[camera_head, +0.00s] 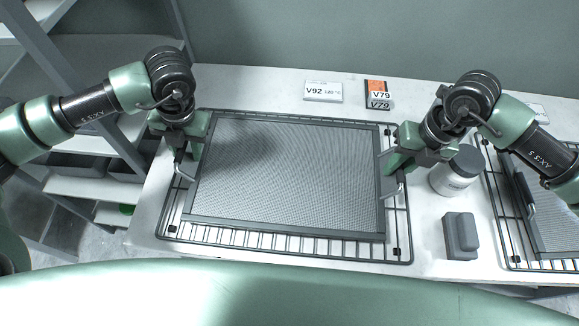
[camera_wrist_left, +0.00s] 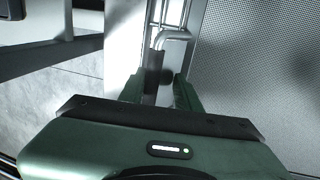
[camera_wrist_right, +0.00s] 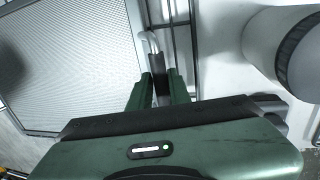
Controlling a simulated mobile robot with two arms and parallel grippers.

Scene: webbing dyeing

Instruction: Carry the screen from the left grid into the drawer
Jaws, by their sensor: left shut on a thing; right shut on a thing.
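The screen (camera_head: 285,180), a grey mesh panel in a dark frame, lies over the left grid (camera_head: 300,248), a dark wire rack on the white table. My left gripper (camera_head: 182,165) is shut on the handle at the screen's left side; the handle also shows in the left wrist view (camera_wrist_left: 172,36). My right gripper (camera_head: 392,178) is shut on the handle at the right side, seen in the right wrist view (camera_wrist_right: 150,42). Whether the screen touches the grid or is slightly raised, I cannot tell. I cannot make out a drawer for certain.
A white jar with a dark lid (camera_head: 455,172) and a dark grey block (camera_head: 460,236) stand right of the grid. A second grid (camera_head: 507,215) with another screen (camera_head: 555,225) lies at far right. Labels V92 (camera_head: 323,92) and V79 (camera_head: 377,93) stand behind.

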